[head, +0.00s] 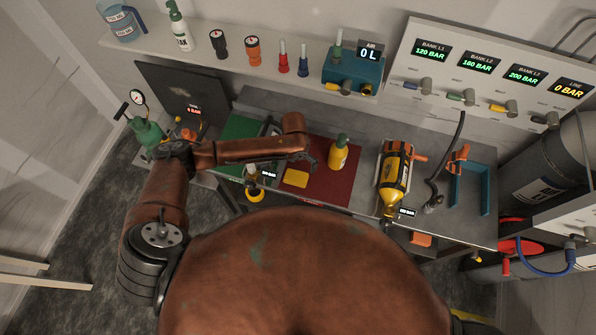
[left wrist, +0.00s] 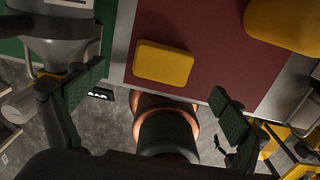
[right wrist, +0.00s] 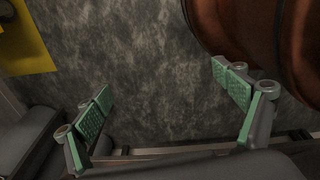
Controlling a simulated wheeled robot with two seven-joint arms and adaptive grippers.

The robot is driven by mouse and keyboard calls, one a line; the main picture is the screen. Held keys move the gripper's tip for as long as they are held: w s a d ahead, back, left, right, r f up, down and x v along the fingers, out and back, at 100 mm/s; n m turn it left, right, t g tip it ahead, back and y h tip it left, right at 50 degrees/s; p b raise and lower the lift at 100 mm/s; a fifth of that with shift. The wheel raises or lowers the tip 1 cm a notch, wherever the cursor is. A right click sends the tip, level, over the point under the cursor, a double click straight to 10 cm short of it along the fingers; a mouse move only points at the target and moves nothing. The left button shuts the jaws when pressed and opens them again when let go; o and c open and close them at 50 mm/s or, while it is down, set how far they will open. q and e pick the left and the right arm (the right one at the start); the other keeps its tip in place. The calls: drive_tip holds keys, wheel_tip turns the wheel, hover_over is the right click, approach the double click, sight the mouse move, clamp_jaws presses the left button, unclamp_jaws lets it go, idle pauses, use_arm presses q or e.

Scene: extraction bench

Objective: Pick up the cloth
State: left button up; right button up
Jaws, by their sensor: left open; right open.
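The cloth (head: 296,178) is a small yellow rounded rectangle lying flat on the red mat (head: 330,188) on the bench. In the left wrist view the cloth (left wrist: 163,63) lies beyond and between my fingertips, apart from them. My left gripper (head: 303,160) is above the mat, just behind the cloth in the head view, open and empty. Its two dark pads show in the left wrist view (left wrist: 155,98). My right gripper (right wrist: 165,94) is open and empty over grey floor in its wrist view; it is hidden in the head view.
A yellow bottle with a green top (head: 339,154) stands on the mat, right of the cloth. A large yellow cylinder (head: 394,178) lies further right. A green mat (head: 238,129) is to the left. A shelf (head: 290,82) with bottles runs behind.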

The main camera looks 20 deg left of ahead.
sight(296, 176)
use_arm(q)
drive_tip(key=shift+s+f, duration=0.2)
drive_tip(key=shift+f, duration=0.45)
drive_tip(key=shift+s+f, duration=0.15)
drive_tip(key=shift+f, duration=0.45)
drive_tip(key=f, duration=0.1)
drive_tip(key=f+p, duration=0.1)
drive_tip(key=f, duration=0.1)
drive_tip(key=shift+s+d+f, duration=0.1)
drive_tip(key=shift+d+f, duration=0.15)
drive_tip(key=shift+f, duration=0.7)
use_arm(e)
drive_tip(key=shift+s+r, duration=0.35)
drive_tip(key=shift+r, duration=0.35)
use_arm(q)
drive_tip(key=shift+c, duration=0.2)
drive_tip(key=c, duration=1.3)
drive_tip(key=shift+c, duration=0.2)
use_arm(e)
drive_tip(key=shift+s, duration=0.5)
use_arm(q)
drive_tip(key=shift+r, duration=0.1)
